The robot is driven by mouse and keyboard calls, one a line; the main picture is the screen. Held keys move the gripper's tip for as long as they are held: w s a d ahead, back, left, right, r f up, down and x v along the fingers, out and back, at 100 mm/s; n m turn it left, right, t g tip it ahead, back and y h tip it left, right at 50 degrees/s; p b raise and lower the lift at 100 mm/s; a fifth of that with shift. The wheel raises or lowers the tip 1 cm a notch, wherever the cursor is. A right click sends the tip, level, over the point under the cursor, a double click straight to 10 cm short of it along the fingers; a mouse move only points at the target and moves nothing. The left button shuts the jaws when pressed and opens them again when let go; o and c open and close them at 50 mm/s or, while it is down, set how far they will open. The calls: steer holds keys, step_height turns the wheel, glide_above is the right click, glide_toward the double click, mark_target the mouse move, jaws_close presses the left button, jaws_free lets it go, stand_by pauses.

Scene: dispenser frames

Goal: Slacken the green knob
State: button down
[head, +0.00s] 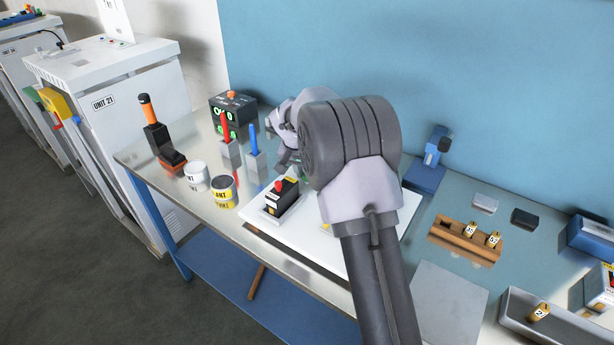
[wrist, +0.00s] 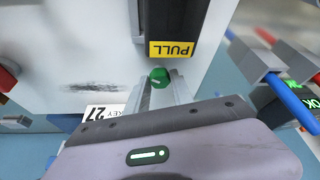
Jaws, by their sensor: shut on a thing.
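The green knob (wrist: 160,77) is small and round with a pale mark on its face. In the wrist view it sits between the two fingertips of my gripper (wrist: 158,85), which is shut on it. The knob is on a white panel (wrist: 75,55), close to a black part with a yellow PULL label (wrist: 172,49). In the head view my arm covers the fingertips and nearly all of the knob.
A black box with a red top (head: 280,199) stands on the white board (head: 300,239), left of my arm. Cans (head: 223,191), upright red and blue handled tools (head: 254,150) and a black box with green displays (head: 231,112) stand further left. A wooden rack (head: 465,242) is at right.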

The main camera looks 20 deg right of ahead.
steer(key=m, duration=0.3)
steer(key=shift+w+a+g+h, duration=0.1)
steer(key=shift+g+h, duration=0.3)
steer(key=m, duration=0.1)
steer(key=m+g+p, duration=0.1)
steer(key=m, duration=0.1)
steer(key=shift+w+r+m+h, duration=0.1)
steer(key=shift+r+m+h, duration=0.05)
steer(key=shift+m+h, duration=0.15)
steer(key=m+g+p, duration=0.1)
steer(key=m+p, duration=0.2)
steer(key=p, duration=0.1)
steer(key=shift+w+a+m+g, duration=0.1)
steer(key=shift+w+m+g, duration=0.05)
steer(key=shift+m+g, duration=0.25)
steer(key=shift+m+g+p, duration=0.3)
steer(key=shift+m+p, duration=0.5)
steer(key=shift+p, duration=0.15)
steer(key=c, duration=1.1)
jaws_free()
